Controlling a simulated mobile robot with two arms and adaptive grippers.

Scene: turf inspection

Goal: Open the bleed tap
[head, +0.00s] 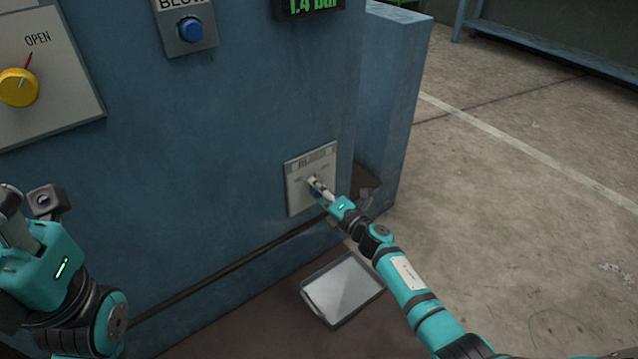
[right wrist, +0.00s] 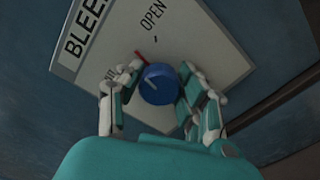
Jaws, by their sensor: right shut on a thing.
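The bleed tap is a round blue knob (right wrist: 158,84) on a pale plate (right wrist: 205,50) marked BLEED and OPEN. A pale line lies slantwise across the knob, and a small red mark shows on the plate at its upper left. In the head view the plate (head: 297,201) is low on the blue cabinet wall. My right gripper (head: 318,187) is shut on the knob, with fingers on both sides of it in the right wrist view (right wrist: 160,88). My left gripper (head: 18,225) is at the left edge, away from the panel; its fingers are not clear.
A shallow grey tray (head: 318,314) lies below the plate. A yellow knob (head: 18,88) on an OPEN panel and a blue button (head: 191,30) are higher on the cabinet (head: 200,150). A green display (head: 310,5) reads 1.4 bar. Concrete floor (head: 520,200) is clear at right.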

